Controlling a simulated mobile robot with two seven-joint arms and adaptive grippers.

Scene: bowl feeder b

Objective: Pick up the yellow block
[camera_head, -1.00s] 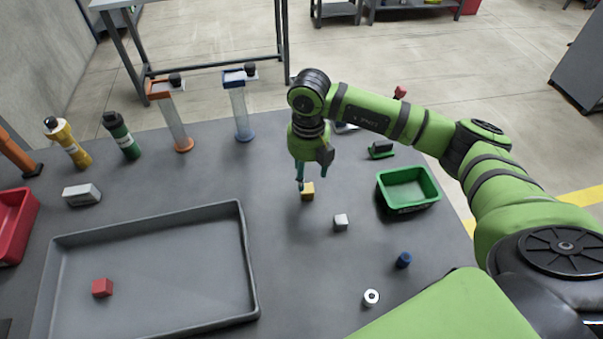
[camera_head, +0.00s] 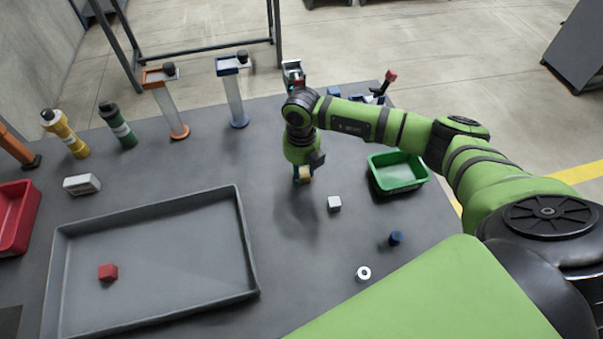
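The yellow block (camera_head: 306,174) is small and sits on the grey table, or very close above it, near the middle of the head view. My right gripper (camera_head: 303,177) points down over it, with its fingers at the sides of the block and hiding part of it. The fingers are too small and covered to show whether they grip the block. Whether the block is clear of the table cannot be told. My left gripper is not in view.
A white cube (camera_head: 334,204) lies close by, right of the gripper. A green bin (camera_head: 398,188) stands farther right. A blue cylinder (camera_head: 396,238) and a white ring-shaped part (camera_head: 363,273) are nearer. A large grey tray (camera_head: 245,240) holding a red cube (camera_head: 108,272) is left.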

